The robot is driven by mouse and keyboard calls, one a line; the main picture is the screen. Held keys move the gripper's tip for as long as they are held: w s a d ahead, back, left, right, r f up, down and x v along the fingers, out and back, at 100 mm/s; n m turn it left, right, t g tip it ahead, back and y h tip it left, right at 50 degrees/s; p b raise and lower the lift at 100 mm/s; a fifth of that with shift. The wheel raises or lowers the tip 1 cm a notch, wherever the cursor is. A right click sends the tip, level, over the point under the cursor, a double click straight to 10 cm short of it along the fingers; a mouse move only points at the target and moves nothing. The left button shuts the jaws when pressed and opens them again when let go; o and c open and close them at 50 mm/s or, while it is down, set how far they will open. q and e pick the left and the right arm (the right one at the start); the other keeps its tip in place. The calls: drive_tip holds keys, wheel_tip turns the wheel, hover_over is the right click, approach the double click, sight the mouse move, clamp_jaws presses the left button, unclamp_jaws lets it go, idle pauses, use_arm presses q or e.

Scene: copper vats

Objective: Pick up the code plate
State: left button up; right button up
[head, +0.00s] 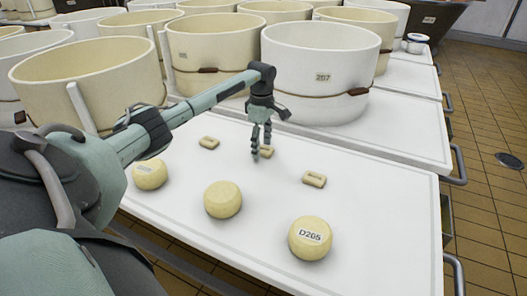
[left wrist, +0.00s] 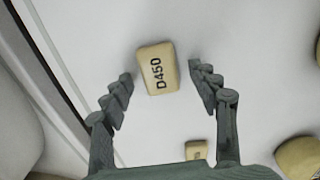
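A small pale-yellow code plate (left wrist: 157,68) marked D450 lies on the white table, between the spread fingers of my left gripper in the left wrist view. In the head view this plate (head: 267,152) is partly hidden by the fingers. My left gripper (head: 262,150) points down over it, open, with a gap on each side of the plate. Two similar small plates lie nearby, one to the left (head: 209,142) and one to the right (head: 314,179); their markings cannot be read. My right gripper is not in view.
Three yellow rounds stand along the front of the white table (head: 385,255); the right one (head: 310,238) is labelled D205. Large tubs, including a white one (head: 318,75) marked 207, stand behind. Bare table surrounds the plates.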

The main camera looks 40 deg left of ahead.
use_arm(q)
drive_tip(key=c, duration=1.2)
drive_tip(key=shift+o, duration=0.2)
